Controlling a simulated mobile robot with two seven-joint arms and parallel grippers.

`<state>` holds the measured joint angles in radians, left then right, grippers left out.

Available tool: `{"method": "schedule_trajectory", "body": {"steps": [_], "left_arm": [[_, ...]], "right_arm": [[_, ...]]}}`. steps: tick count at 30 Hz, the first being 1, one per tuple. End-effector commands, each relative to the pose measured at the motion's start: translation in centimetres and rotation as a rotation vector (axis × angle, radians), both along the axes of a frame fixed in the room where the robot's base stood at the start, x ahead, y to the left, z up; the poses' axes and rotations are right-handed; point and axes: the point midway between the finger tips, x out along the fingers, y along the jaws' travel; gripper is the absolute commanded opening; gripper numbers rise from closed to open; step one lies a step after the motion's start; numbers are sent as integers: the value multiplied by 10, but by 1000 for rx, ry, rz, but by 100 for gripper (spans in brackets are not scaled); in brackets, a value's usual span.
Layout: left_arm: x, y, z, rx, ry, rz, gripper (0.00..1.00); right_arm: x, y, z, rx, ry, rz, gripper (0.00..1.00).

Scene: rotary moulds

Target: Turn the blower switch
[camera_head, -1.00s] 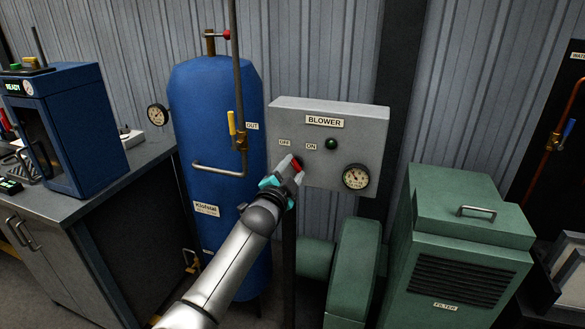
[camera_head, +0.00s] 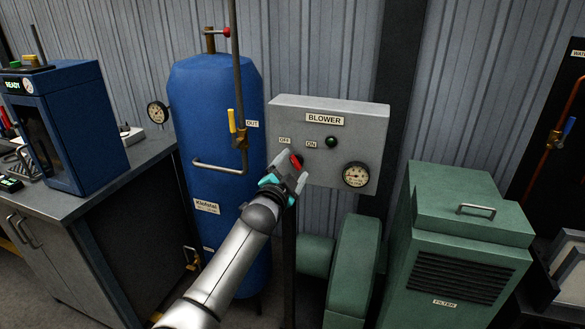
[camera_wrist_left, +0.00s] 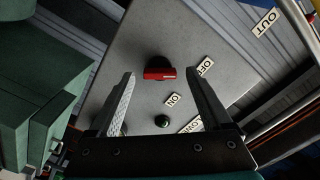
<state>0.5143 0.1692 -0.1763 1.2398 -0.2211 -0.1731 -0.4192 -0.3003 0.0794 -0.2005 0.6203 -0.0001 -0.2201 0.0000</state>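The grey blower panel (camera_head: 350,115) has a red switch (camera_head: 297,160) below its OFF and ON labels, with a dark green lamp (camera_head: 331,142) beside them. My left gripper (camera_head: 292,163) is in front of the switch, partly covering it. In the left wrist view the red switch (camera_wrist_left: 159,73) shows between the fingertips of the left gripper (camera_wrist_left: 160,76), with a gap on both sides. The fingers are open. The handle's pale-marked end points towards the OFF label (camera_wrist_left: 205,66) side; the ON label (camera_wrist_left: 173,99) is nearer the gripper's base. My right gripper is not in view.
A gauge (camera_head: 356,175) sits at the panel's lower right. A blue tank (camera_head: 218,120) with a pipe and yellow-handled valve stands close left. The green blower (camera_head: 352,270) and filter box (camera_head: 470,235) stand below and to the right.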

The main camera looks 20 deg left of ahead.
Motion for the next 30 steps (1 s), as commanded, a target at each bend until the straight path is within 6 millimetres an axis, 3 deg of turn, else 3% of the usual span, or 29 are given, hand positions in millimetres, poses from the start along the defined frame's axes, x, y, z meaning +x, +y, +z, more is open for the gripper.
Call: {"method": "schedule_trajectory", "body": {"steps": [8, 13, 30], "left_arm": [[-1, 0, 0, 2, 0, 0, 82], [-12, 1, 0, 3, 1, 0, 82], [-96, 3, -1, 2, 2, -1, 82]], "right_arm": [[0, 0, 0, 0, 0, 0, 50], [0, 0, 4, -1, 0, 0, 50], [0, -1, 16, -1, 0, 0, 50]]}}
